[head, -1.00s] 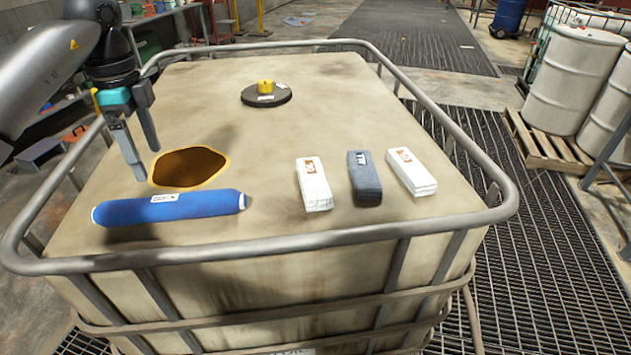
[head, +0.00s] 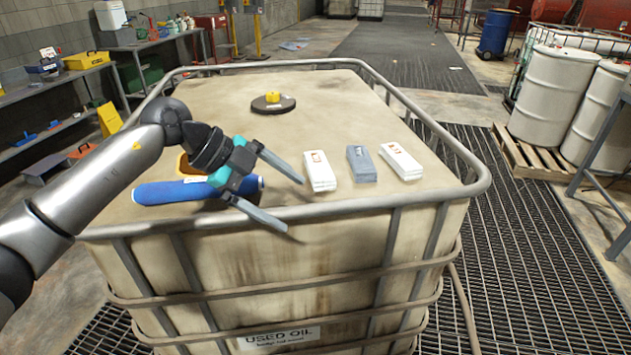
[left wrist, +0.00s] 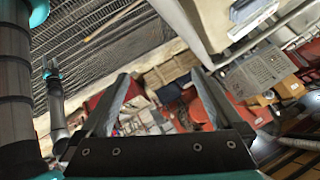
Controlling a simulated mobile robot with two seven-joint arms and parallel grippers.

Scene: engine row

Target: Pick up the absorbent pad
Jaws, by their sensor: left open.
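Three folded pads lie side by side on the tank top in the head view: a white pad with an orange mark (head: 319,171), a grey-blue pad (head: 361,164) and another white pad (head: 401,161). I cannot tell from the pictures which is the absorbent pad. My left gripper (head: 295,205) is open and empty, just left of and nearer than the left white pad, by the front rail. Its open fingers also show in the left wrist view (left wrist: 163,85). What seems to be my right gripper (left wrist: 49,66) is small there; its jaws are unclear.
A metal rail (head: 340,209) rings the tank top (head: 340,100). A dark lid with a yellow cap (head: 273,104) sits farther back. The middle is clear.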

